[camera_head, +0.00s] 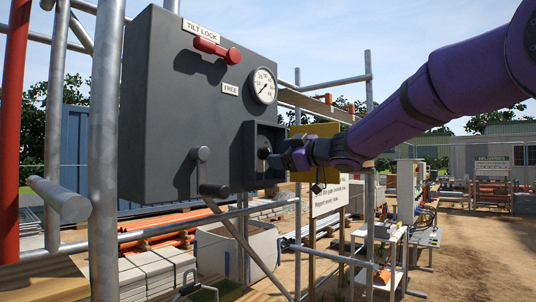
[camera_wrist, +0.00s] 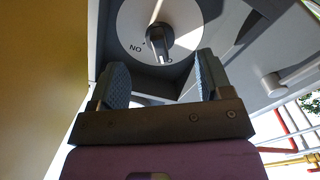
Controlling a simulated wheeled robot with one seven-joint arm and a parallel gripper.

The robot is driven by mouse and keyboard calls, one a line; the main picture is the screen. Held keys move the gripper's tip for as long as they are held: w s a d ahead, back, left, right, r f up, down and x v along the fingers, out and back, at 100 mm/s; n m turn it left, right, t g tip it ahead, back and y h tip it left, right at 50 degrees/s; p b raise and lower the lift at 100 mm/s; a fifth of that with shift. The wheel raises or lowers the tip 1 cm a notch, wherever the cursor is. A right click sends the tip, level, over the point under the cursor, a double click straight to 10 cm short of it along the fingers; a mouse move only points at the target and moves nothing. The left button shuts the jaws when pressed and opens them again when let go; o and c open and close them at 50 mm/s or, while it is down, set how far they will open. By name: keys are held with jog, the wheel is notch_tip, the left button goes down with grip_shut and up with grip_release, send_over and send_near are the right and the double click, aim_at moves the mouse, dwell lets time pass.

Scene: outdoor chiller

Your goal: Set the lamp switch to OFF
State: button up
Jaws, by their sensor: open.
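A rotary switch with a grey knob (camera_wrist: 158,42) sits on a round pale dial (camera_wrist: 186,18) in the wrist view. Letters reading "NO" show left of the knob, perhaps "ON" seen upside down; another mark by the knob is partly covered. No lamp label is legible. In the head view the switch (camera_head: 264,153) sits in a recess at the lower right of a dark grey box (camera_head: 150,110). My gripper (camera_wrist: 160,78) is open, its two pads apart on either side below the knob, with nothing between them. In the head view my gripper (camera_head: 280,158) is at the recess; contact cannot be told.
The box also carries a red handle (camera_head: 217,50) under "TILT LOCK", a gauge (camera_head: 263,86), a "FREE" label (camera_head: 230,89) and a grey crank lever (camera_head: 205,172). A yellow panel (camera_head: 318,137) stands close behind my gripper. Scaffold pipes (camera_head: 105,150) surround the box.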

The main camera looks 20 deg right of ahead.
jog(key=shift+v, duration=1.5)
jog(key=v, duration=1.1)
